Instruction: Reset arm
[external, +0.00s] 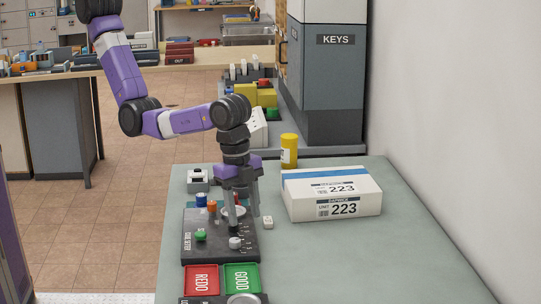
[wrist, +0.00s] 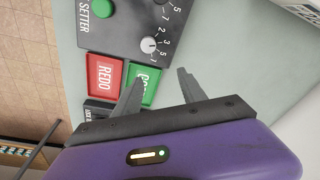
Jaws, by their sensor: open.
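My gripper (external: 241,208) is open and points down over the right part of a dark control panel (external: 205,241) on the grey-green table. In the wrist view, its two fingers (wrist: 160,88) stand apart with nothing between them but the table and part of the green pad. The panel carries a green button (external: 200,236) and a white knob (external: 235,243); the knob also shows in the wrist view (wrist: 149,45). My arm is bent, reaching in from the upper left. Whether a fingertip touches the panel cannot be told.
A white box marked 223 (external: 332,196) and a yellow canister (external: 289,151) stand right of my gripper. A red REDO pad (external: 201,279) and a green GOOD pad (external: 242,278) lie in front of the panel. A grey KEYS cabinet (external: 335,90) stands behind. The table's right front is clear.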

